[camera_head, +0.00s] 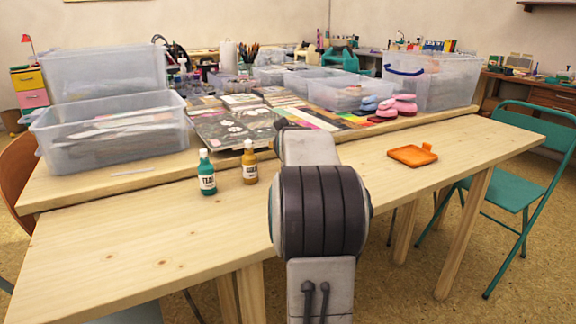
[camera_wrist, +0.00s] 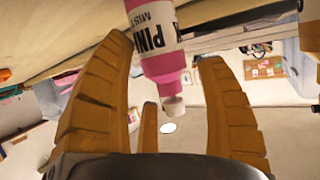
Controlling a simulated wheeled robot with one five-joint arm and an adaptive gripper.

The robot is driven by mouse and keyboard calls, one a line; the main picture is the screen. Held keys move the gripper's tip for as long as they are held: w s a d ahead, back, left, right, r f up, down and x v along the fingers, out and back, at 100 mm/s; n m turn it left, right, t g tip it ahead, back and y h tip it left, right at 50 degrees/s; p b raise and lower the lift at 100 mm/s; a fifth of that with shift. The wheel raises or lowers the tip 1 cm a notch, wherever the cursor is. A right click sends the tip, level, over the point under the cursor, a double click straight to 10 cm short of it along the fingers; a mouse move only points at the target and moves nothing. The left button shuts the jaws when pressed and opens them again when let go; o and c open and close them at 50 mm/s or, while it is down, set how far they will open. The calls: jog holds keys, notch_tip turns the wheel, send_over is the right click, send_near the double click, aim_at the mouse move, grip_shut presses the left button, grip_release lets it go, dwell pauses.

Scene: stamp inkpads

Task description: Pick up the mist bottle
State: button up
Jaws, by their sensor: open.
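A pink bottle (camera_wrist: 165,62) with a white label reading "PINK" and "MIST" shows in the wrist view, upside down in that turned picture, with a pale cap. My gripper (camera_wrist: 165,50) is open, its two ribbed orange fingers on either side of the bottle. There are gaps between the fingers and the bottle; I cannot tell how deep between them it stands. In the head view my arm hides the pink bottle and the gripper.
A teal bottle (camera_head: 207,175) and an amber bottle (camera_head: 250,163) stand on the wooden table (camera_head: 130,240) left of my arm. An orange tray (camera_head: 412,155) lies to the right. Clear bins and papers fill the raised back part. The front left tabletop is clear.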

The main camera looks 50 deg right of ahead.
jog(key=shift+o, duration=0.2)
jog(key=c, duration=1.2)
